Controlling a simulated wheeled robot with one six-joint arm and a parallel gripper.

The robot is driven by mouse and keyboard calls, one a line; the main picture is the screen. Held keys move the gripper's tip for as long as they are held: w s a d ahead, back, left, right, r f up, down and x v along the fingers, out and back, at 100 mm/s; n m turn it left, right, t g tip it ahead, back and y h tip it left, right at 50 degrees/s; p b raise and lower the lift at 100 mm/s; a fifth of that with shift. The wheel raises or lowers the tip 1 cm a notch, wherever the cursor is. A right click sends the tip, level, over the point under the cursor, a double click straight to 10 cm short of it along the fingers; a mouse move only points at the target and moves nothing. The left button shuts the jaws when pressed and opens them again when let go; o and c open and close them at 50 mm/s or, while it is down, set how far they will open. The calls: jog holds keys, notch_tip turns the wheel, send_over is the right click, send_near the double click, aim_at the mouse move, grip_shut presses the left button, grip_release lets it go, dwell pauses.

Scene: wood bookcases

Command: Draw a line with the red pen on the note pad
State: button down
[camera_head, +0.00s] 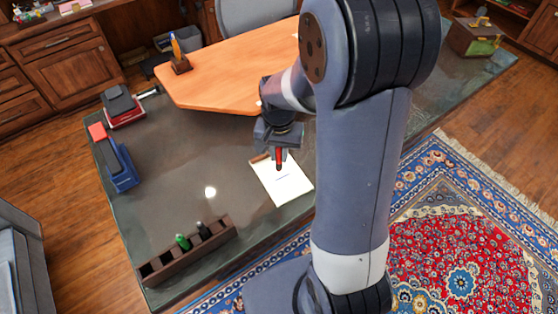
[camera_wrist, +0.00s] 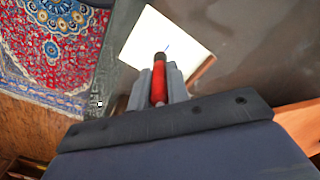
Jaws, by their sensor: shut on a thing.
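The red pen (camera_head: 279,160) is held in my gripper (camera_head: 278,150), pointing down over the note pad (camera_head: 290,192). In the wrist view the pen (camera_wrist: 158,84) sits between the two grey fingers of my gripper (camera_wrist: 158,88), with its dark tip toward the white page of the note pad (camera_wrist: 145,42). A short thin blue stroke (camera_wrist: 168,47) shows on the page just past the tip. I cannot tell whether the tip touches the paper. The pad lies flat near the desk's front edge; my gripper hides part of its far edge.
A dark wooden pen tray (camera_head: 159,264) with a green pen (camera_head: 183,242) and a black pen (camera_head: 203,230) stands at the front left of the dark desk (camera_head: 180,160). A blue item (camera_head: 121,177) lies at the left edge. A raised orange wooden panel (camera_head: 225,75) is behind my gripper.

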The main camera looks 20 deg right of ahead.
aim_at(280, 169)
jog(key=shift+f, duration=0.1)
notch_tip(280, 169, down, 7)
jog(key=b, duration=0.5)
jog(key=shift+f+b, duration=0.45)
jog(key=shift+b, duration=0.25)
dwell(1.3)
jog(key=shift+d, duration=0.15)
jog(key=shift+w+d, duration=0.15)
jog(key=shift+d, duration=0.45)
jog(key=shift+w+d, duration=0.15)
jog(key=shift+d, duration=0.5)
jog(key=shift+w+d, duration=0.15)
jog(key=shift+d, duration=0.55)
